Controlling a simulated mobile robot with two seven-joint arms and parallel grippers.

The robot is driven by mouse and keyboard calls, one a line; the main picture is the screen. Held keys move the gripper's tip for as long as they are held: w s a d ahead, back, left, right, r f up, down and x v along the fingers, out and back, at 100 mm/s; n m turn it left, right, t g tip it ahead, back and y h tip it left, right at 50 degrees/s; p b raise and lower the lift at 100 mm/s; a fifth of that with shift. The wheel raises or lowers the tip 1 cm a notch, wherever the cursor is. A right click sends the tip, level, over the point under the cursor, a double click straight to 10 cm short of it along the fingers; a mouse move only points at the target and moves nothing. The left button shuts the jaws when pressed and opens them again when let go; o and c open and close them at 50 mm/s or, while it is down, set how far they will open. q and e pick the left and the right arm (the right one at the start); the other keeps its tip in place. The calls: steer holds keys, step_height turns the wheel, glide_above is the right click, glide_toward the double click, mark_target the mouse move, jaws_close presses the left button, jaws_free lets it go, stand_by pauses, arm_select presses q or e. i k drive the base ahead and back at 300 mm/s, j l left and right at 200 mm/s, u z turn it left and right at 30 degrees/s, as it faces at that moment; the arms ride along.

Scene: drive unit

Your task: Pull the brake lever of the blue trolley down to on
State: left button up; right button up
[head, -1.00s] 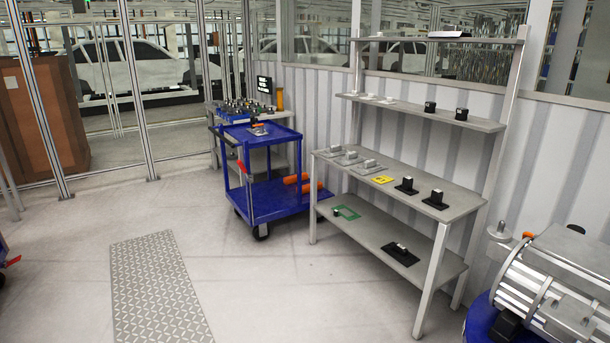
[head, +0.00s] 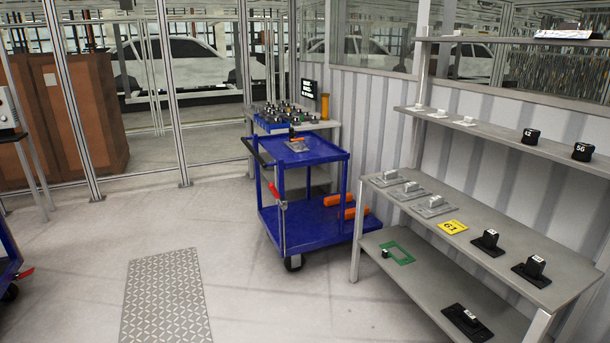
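The blue trolley (head: 305,225) stands left of the grey shelf unit, with a top tray and a lower tray. A red brake lever (head: 275,190) sits on the trolley's front left side, by a grey vertical rod, and slants up to the left. A black push handle (head: 254,151) juts out at the trolley's upper left. Neither of my grippers is in view.
The grey shelf unit (head: 500,250) with several small blocks stands on the right. Orange cylinders (head: 338,200) lie on the trolley's lower tray. A patterned metal floor plate (head: 166,298) lies in front. Floor left of the trolley is clear. Part of another blue trolley (head: 8,258) shows at the left edge.

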mark_target(276, 193)
steer(key=i+u, duration=0.2)
steer(key=i, duration=0.35)
steer(key=i+l+u, duration=0.15)
steer(key=i, duration=0.4)
steer(key=i+j+u, duration=0.1)
steer(key=i+j, duration=0.15)
steer(key=i, duration=0.55)
steer(key=i+j+u, duration=0.15)
steer(key=i, duration=0.65)
steer(key=i+j+u, duration=0.1)
steer(key=i, duration=0.65)
steer(key=j, duration=0.05)
